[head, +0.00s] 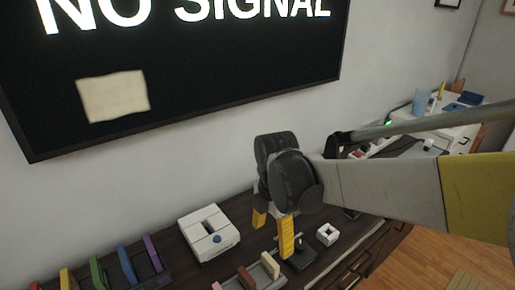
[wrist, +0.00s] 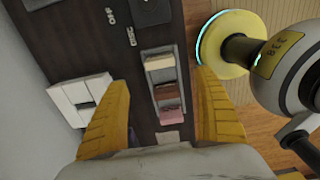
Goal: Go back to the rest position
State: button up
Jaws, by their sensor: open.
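My gripper (head: 273,232) hangs over the dark wooden sideboard in the head view, at the end of my arm that comes in from the right. Its two yellow fingers point down and stand apart. In the wrist view the gripper (wrist: 165,125) also shows open, with nothing held between the fingers. A narrow tray (wrist: 152,62) with several coloured blocks lies below and between the fingers. I cannot tell the exact height of the fingertips above the sideboard.
A white box with a square opening (head: 199,239) stands left of the gripper, and a small white square ring (head: 327,234) to its right. Coloured upright panels (head: 139,262) stand at lower left. A screen (head: 215,68) hangs behind. A white desk (head: 449,131) is at far right.

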jog(key=s+d+r+m+t, duration=0.3)
jog(key=s+d+m, duration=0.2)
jog(key=m, duration=0.7)
jog(key=s+d+r+m+t, duration=0.2)
jog(key=s+d+m+t, duration=0.2)
jog(key=d+m, duration=0.4)
jog(key=s+m, duration=0.1)
jog(key=m, duration=0.3)
jog(key=shift+s+d+r+m, duration=0.2)
jog(key=shift+s+r+m, duration=0.1)
jog(key=shift+s+r, duration=0.1)
